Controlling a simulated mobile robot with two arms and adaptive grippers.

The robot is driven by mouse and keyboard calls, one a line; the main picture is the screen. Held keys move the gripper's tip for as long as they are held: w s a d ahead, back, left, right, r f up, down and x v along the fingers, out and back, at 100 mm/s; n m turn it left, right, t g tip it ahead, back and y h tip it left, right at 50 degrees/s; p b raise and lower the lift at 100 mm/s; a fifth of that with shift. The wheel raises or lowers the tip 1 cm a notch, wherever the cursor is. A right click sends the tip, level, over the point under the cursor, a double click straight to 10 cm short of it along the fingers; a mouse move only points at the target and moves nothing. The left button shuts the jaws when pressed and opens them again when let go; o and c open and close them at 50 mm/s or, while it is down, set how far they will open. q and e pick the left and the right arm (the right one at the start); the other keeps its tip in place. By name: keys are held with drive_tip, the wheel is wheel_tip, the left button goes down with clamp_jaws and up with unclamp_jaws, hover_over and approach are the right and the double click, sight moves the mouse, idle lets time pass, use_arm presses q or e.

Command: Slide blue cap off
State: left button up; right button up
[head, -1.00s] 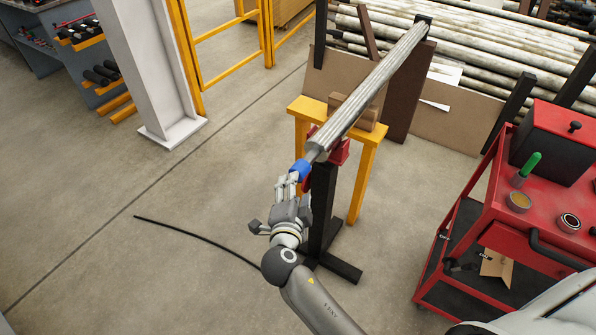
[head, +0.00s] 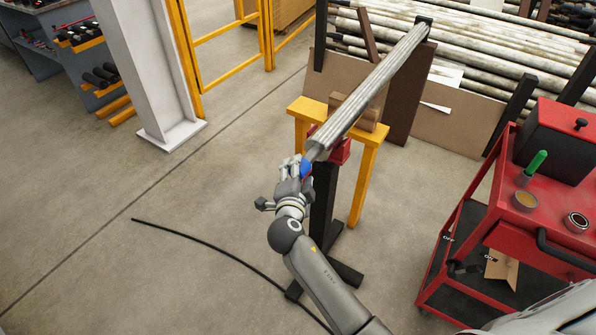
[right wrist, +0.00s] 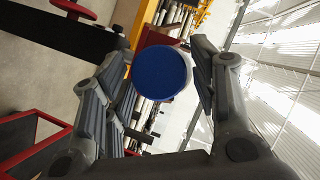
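The blue cap (head: 306,170) is on the near end of a long grey fluted pipe (head: 365,92), which slopes up and away to the right. My right gripper (head: 297,168) is at the cap's near side and partly covers it in the head view. In the right wrist view the cap (right wrist: 162,72) faces me as a round blue disc between the fingers. The fingers of my right gripper are spread on both sides of it, the left one very close to its edge. Contact cannot be made out. My left gripper is not in view.
A yellow stand (head: 367,165) and a black post (head: 322,205) are under the pipe's near end. A red tool cart (head: 487,215) is at the right. A black cable (head: 205,240) lies on the floor. The floor at left is mostly clear.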

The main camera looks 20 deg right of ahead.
drive_tip(key=c, duration=0.8)
drive_tip(key=shift+s+a, duration=0.1)
